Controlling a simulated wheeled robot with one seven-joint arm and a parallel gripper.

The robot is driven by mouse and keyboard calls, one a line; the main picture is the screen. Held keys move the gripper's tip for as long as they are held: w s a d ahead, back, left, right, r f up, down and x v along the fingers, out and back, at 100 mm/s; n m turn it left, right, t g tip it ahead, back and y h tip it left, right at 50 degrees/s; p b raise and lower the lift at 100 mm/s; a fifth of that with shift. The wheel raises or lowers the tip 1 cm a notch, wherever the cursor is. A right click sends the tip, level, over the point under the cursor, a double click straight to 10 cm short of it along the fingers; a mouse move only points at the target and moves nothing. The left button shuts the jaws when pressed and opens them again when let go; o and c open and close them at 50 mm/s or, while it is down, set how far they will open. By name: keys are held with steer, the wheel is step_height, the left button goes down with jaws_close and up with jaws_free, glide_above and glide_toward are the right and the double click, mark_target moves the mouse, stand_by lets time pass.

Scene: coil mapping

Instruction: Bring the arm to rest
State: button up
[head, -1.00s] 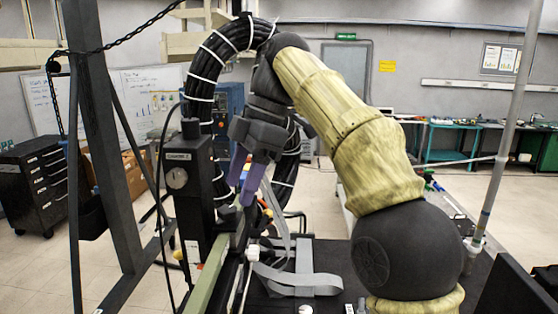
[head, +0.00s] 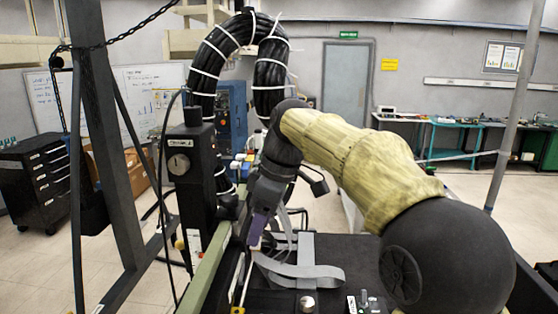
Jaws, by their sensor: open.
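My arm, in a yellowish fabric sleeve, reaches in from the lower right of the head view and ends in my gripper (head: 262,228). The gripper points down, with purple fingers seen nearly edge-on, so the gap between them is hard to see. It is open, and I see nothing held in it. It hangs just right of the green rail (head: 205,268) and above the grey strap (head: 300,272). Whether the fingertips touch anything cannot be told from this angle.
A black box with a dial (head: 180,166) stands left of the gripper. A thick black cable loop (head: 270,75) with white ties arches behind it. A dark steel frame (head: 105,150) with a chain stands at left, a grey pole (head: 512,115) at right.

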steer(key=s+d+f+m+t+h+b, duration=0.1)
steer(key=s+d+f+m, duration=0.3)
steer(key=f, duration=0.6)
steer(key=s+d+f+m+t+h+b, duration=0.1)
steer(key=s+d+f+m+b, duration=0.1)
steer(key=s+d+f+m, duration=0.3)
steer(key=s+d+f+m+h+b, duration=0.1)
steer(key=s+d+f+m, duration=0.4)
steer(key=d+f, duration=0.5)
step_height(320, 180, down, 8)
steer(key=shift+r+m+t+b, duration=0.25)
steer(key=shift+m+t+b, duration=0.15)
steer(key=shift+m+b, duration=0.35)
